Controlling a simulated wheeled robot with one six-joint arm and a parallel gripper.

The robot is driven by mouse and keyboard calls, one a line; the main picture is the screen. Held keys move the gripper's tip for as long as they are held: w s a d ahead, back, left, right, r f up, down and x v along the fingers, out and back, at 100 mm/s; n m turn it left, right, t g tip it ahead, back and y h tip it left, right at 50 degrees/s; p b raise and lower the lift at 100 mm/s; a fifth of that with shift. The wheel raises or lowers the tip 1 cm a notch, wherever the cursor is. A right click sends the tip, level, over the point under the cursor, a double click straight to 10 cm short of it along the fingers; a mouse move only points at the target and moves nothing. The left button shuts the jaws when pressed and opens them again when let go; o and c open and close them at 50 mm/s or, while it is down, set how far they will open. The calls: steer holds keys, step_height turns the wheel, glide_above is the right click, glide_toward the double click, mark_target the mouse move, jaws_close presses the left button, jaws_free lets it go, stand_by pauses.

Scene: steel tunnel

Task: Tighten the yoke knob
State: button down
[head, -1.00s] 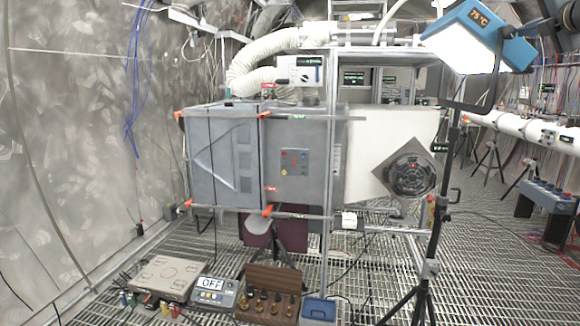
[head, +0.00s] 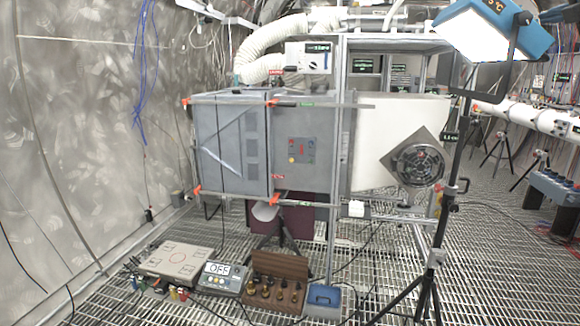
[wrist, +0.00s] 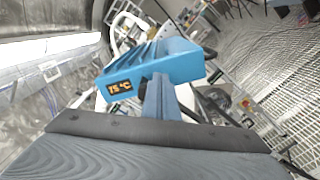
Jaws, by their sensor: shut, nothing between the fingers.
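The lamp (head: 494,30) is a blue box with a bright white front, high on a black stand at the right of the head view. Its dark yoke (head: 481,88) runs below the lamp. The yoke knob (head: 522,18) appears as a dark round part beside the temperature display. In the wrist view the blue lamp (wrist: 190,62) fills the middle, its orange display at left. My gripper (wrist: 158,84) is shut and empty, its fingers in front of the lamp's side. A dark part, probably the knob (wrist: 145,86), shows beside the fingertips; contact cannot be told.
The black tripod stand (head: 437,255) spreads its legs on the grating floor. A grey cabinet (head: 228,150) and a fan panel (head: 416,164) stand behind, left of it. A scale (head: 217,277) and wooden block (head: 275,285) lie at front. A blue-grey bench (head: 553,190) stands right.

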steer(key=shift+v, duration=2.45)
